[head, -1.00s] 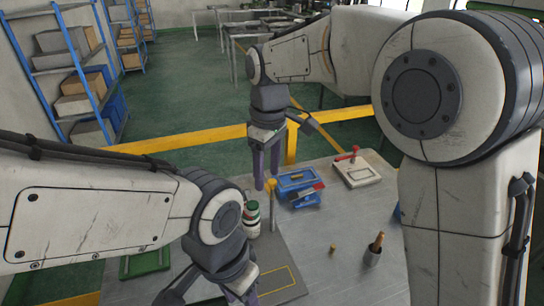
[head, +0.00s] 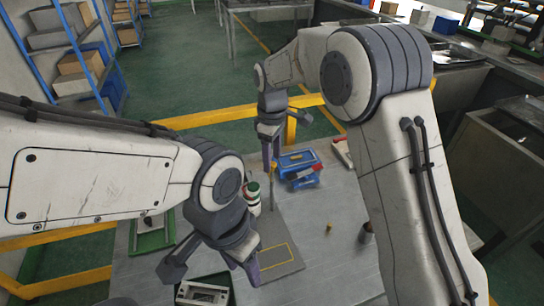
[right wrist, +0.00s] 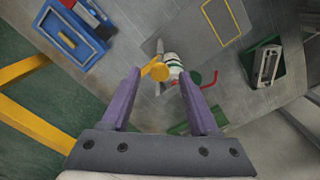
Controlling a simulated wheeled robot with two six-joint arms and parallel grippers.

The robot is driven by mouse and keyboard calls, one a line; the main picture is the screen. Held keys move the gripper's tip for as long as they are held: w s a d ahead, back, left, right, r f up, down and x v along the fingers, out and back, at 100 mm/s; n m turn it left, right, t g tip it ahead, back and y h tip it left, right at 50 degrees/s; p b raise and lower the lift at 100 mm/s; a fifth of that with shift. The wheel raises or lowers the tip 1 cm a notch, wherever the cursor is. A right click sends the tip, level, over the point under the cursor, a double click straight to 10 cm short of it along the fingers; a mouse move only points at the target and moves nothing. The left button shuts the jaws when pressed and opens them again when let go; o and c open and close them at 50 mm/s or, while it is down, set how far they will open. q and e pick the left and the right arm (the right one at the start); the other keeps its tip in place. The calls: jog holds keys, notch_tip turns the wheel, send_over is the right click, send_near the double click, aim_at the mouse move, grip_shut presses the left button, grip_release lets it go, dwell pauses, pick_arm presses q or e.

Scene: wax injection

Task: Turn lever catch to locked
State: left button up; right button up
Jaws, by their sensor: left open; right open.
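No part is clearly marked as the lever catch. A yellow knob on a thin upright post (head: 274,166) stands near the table's far edge. In the right wrist view the yellow knob (right wrist: 155,72) appears between the fingertips of my right gripper (right wrist: 160,76), which is open; contact cannot be told. In the head view my right gripper (head: 270,150) points down close beside the post. My left gripper (head: 243,268) is open and empty over the near table.
A white bottle with a green and red band (head: 253,197) stands by the post. A blue box (head: 298,163) lies to its right. A green tray (head: 152,235) and a dark tray with a metal piece (head: 203,292) are left. A grey mat (head: 285,250) is mostly clear.

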jog(key=shift+f, duration=0.45)
grip_shut()
